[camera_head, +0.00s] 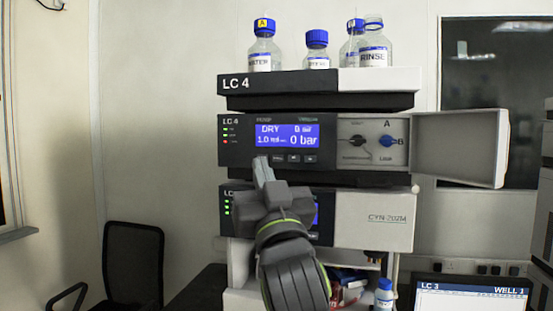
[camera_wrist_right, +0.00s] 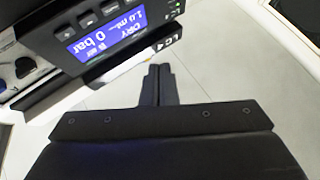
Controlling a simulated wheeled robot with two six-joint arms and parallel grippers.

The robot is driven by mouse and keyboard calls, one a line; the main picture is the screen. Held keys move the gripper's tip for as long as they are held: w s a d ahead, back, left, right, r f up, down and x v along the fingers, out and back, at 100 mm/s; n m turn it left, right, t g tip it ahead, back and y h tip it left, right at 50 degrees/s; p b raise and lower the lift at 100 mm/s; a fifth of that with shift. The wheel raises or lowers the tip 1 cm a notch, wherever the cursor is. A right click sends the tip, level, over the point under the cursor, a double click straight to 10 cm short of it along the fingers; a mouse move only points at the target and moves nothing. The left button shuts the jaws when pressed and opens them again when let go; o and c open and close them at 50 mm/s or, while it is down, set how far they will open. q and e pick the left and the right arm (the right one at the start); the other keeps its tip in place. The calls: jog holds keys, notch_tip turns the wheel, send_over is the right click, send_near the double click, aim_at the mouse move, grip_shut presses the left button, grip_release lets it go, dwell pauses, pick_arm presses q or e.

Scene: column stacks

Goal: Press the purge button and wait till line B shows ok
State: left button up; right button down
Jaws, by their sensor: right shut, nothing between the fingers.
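The upper LC 4 pump module (camera_head: 237,150) has a blue display (camera_head: 287,135) reading DRY, 1.0 ml and 0 bar. Below the display are small dark buttons (camera_head: 294,159); their labels are too small to read. My right gripper (camera_head: 262,167) is shut and empty, its fingertips just below and left of the display in the head view, near the left button. The right wrist view shows the shut fingers (camera_wrist_right: 160,72) apart from the panel, with the display (camera_wrist_right: 105,35) upside down. No line B ok message is readable. My left gripper is out of view.
A blue knob (camera_head: 388,141) sits between marks A and B, beside a dark knob (camera_head: 358,141). An open door (camera_head: 458,148) sticks out right. Bottles (camera_head: 264,50) stand on top. A lower module (camera_head: 375,220) and a laptop (camera_head: 470,293) are below.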

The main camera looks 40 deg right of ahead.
aim_at(276, 166)
jog(key=shift+w+d+b, duration=0.45)
jog(key=shift+w+d, duration=1)
jog(key=shift+d, duration=0.25)
jog(key=shift+w+d+b, duration=0.4)
jog(key=shift+w+d, duration=1.05)
jog(key=shift+d, duration=0.2)
jog(key=shift+d, duration=0.1)
jog(key=shift+w+d, duration=0.2)
jog(key=shift+w, duration=0.05)
